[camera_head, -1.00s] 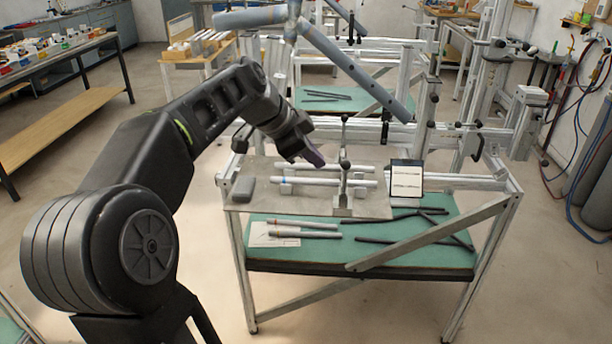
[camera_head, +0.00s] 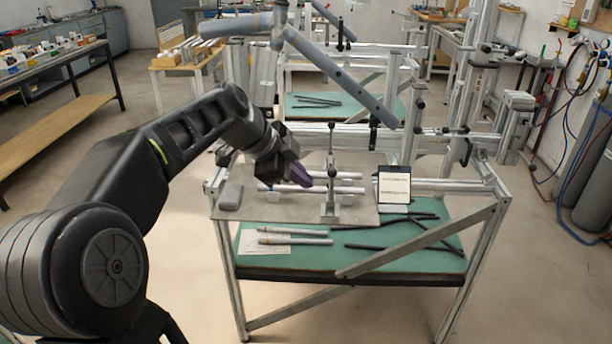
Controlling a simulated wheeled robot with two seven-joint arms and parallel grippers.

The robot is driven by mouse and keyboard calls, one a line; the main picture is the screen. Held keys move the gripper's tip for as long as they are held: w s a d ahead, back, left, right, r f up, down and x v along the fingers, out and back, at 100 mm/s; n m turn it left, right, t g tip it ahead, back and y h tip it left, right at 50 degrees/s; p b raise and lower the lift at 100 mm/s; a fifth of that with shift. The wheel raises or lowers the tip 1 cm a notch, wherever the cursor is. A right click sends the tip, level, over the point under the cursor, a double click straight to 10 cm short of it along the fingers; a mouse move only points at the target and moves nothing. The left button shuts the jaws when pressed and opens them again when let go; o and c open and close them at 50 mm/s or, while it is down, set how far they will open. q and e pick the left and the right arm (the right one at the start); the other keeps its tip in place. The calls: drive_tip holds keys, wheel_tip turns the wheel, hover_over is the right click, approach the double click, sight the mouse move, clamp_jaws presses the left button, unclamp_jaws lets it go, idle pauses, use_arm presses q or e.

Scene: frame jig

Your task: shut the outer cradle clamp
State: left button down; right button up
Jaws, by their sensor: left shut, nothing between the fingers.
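The cradle clamp (camera_head: 331,208) stands on the grey plate of the frame jig, across two pale tubes (camera_head: 345,190). Its slim handle stands upright with a dark knob (camera_head: 331,127) on top. Which clamp is the outer one I cannot tell; this is the only one I make out clearly on the plate. My left gripper (camera_head: 305,182) is shut and empty, its purple fingertips just left of the clamp and over the tubes. It hides part of the tubes. Whether it touches them or the clamp I cannot tell. My right gripper is not in view.
A dark tablet with a white screen (camera_head: 394,184) stands right of the clamp. A grey block (camera_head: 231,195) lies at the plate's left end. Loose tubes lie on the green shelf (camera_head: 300,262) below. A large blue-grey tube frame (camera_head: 340,75) hangs behind and above.

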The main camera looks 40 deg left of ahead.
sight(331, 186)
use_arm(q)
drive_tip(key=w+f+p, duration=0.4)
drive_tip(key=w+f, duration=0.2)
drive_tip(key=w, duration=0.2)
drive_tip(key=shift+w+a, duration=0.3)
drive_tip(key=shift+w, duration=0.05)
drive_tip(key=shift+f, duration=0.1)
drive_tip(key=shift+w+a+r+g+b, duration=0.3)
drive_tip(key=shift+w+a+r+b, duration=0.1)
drive_tip(key=shift+w+a+b, duration=0.25)
drive_tip(key=shift+d, duration=0.1)
